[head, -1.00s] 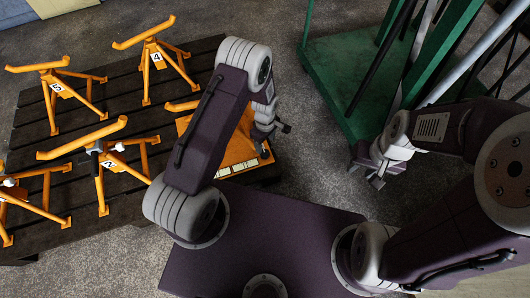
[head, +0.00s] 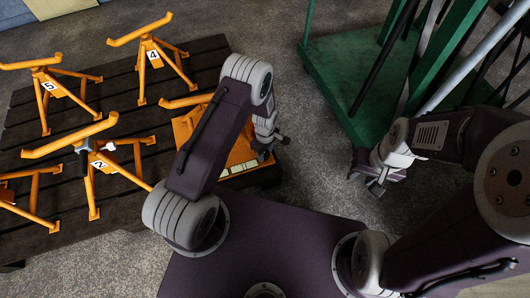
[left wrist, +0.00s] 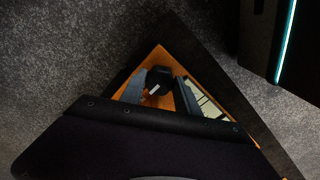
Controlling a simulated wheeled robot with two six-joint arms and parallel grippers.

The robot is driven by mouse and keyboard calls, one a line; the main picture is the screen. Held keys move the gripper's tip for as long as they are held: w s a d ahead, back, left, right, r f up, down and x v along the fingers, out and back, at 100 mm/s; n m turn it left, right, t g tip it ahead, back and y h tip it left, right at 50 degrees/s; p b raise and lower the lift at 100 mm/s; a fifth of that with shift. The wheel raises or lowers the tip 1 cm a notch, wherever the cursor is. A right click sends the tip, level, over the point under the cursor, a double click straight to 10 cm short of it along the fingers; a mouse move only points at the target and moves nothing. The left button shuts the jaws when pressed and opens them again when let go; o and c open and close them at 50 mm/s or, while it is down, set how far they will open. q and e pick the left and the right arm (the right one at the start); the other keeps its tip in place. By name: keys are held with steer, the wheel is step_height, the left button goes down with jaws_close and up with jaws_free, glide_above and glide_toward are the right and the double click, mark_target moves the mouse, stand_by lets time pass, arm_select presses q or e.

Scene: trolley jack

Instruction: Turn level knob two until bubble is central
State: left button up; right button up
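An orange stand with a "2" plate (head: 98,165) is on the slatted pallet at the left of the head view. A dark knob-like part (head: 84,150) and a small white part (head: 108,145) show under its top bar. My left gripper (head: 272,146) is beside another orange stand (head: 183,127), partly hidden by my arm, with a pale strip (head: 238,168) along its edge. In the left wrist view, the left fingers (left wrist: 158,96) are apart. A dark block (left wrist: 158,79) shows between or beyond them, contact unclear. My right gripper (head: 367,182) looks open and empty. No bubble is readable.
Orange stands marked "5" (head: 48,86) and "4" (head: 153,55) are on the dark pallet (head: 120,96). A green trolley (head: 335,75) holding upright bars is at the right. Grey floor (head: 312,165) is clear between pallet and trolley.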

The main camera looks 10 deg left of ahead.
arm_select(q)
jaws_close()
steer(key=shift+r+m+p, duration=0.15)
steer(key=shift+m+p, duration=0.8)
steer(key=shift+m, duration=0.05)
steer(key=m+p, duration=0.1)
steer(key=m, duration=0.2)
steer(key=shift+p, duration=0.3)
steer(key=shift+m+p, duration=0.45)
steer(key=shift+m, duration=0.65)
steer(key=o, duration=1)
jaws_free()
steer(key=shift+c, duration=0.2)
